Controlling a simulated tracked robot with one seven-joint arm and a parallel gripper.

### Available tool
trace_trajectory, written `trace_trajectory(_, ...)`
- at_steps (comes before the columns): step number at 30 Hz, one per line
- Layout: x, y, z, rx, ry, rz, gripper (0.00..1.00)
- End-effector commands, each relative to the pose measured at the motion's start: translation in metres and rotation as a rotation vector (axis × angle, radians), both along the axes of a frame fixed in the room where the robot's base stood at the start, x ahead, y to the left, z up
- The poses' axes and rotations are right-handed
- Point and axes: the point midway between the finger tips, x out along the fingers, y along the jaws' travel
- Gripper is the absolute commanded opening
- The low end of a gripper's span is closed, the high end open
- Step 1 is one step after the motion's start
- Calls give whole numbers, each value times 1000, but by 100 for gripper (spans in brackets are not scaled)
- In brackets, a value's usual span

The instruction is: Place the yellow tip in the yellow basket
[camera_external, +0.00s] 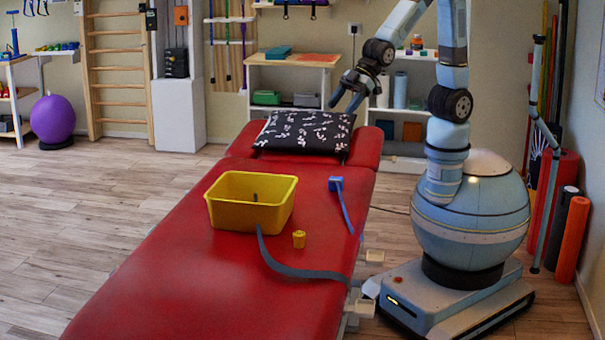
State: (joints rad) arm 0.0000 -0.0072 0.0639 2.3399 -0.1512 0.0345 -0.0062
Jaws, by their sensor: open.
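The yellow tip (299,239) is a small yellow piece standing on the red treatment table, a little to the right of the basket and apart from it. The yellow basket (226,218) is an open rectangular tub in the middle of the table. A small dark thing shows inside it, too small to name. My gripper (345,103) is open and empty, raised above the far end of the table near the patterned pillow. It is well behind and above the yellow tip.
The red table (190,290) carries a black patterned pillow (304,133), a blue piece with a strap (336,184) and a grey strap (300,273) beside the tip. Shelves (290,77) stand behind. The table's near end is clear.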

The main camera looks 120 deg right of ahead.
Motion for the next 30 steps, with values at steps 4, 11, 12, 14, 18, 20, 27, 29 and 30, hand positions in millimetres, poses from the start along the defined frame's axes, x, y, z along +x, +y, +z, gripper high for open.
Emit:
trace_trajectory(4, -37, -9, 29, -3, 32, -37, 66)
trace_trajectory(11, -99, -21, 61, 5, 93, -90, 66)
trace_trajectory(12, -111, -23, 65, 8, 103, -99, 66)
trace_trajectory(14, -128, -25, 72, 13, 120, -111, 66)
trace_trajectory(18, -169, -29, 84, 27, 156, -136, 66)
trace_trajectory(20, -187, -30, 88, 34, 175, -146, 66)
trace_trajectory(27, -256, -33, 98, 66, 239, -176, 66)
trace_trajectory(29, -270, -33, 99, 73, 251, -181, 66)
trace_trajectory(30, -278, -33, 99, 77, 260, -183, 66)
